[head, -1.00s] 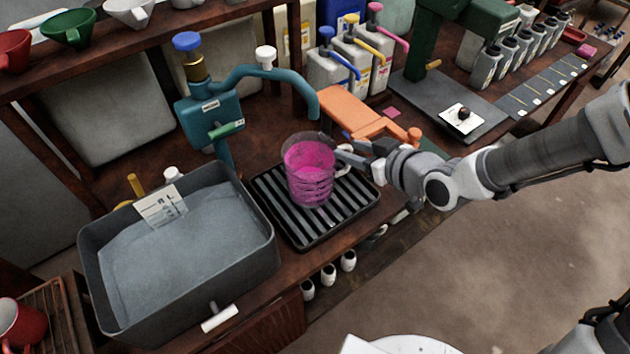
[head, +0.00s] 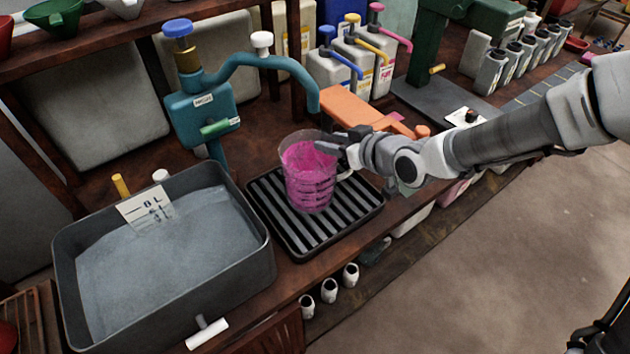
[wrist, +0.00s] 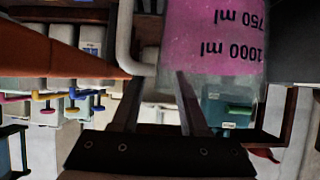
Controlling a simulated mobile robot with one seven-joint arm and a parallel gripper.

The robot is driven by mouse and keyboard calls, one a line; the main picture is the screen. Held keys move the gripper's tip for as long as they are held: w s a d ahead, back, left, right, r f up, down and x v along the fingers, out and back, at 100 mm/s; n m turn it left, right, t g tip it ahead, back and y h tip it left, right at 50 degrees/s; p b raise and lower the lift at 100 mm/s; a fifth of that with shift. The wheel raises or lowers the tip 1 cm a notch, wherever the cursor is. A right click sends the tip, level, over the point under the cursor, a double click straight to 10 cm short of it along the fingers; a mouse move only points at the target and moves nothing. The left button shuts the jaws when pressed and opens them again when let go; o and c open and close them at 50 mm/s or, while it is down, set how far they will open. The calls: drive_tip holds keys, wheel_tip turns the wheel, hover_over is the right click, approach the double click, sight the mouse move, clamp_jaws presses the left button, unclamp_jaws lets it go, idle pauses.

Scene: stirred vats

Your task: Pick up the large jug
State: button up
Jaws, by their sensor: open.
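The large jug (head: 309,178) is a clear measuring jug holding pink liquid. It stands upright on a black ribbed drip tray (head: 262,193) under the teal tap. My gripper (head: 335,146) is open at the jug's upper right side, near the rim and handle. In the wrist view the jug (wrist: 210,40) appears upside down with "750 ml" and "1000 ml" marks. There the two fingers of my gripper (wrist: 160,85) point toward its rim and handle, with one finger overlapping the clear wall. I cannot tell whether they touch it.
A teal tap (head: 203,108) stands behind the tray. A grey vat (head: 262,275) stands to the left. An orange arm-like fixture (head: 355,112) lies close behind my gripper. Pump bottles (head: 330,72) stand at the back. The bench's front edge is close to the tray.

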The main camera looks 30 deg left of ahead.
drive_tip(key=shift+c, duration=0.3)
clamp_jaws()
idle(1.2)
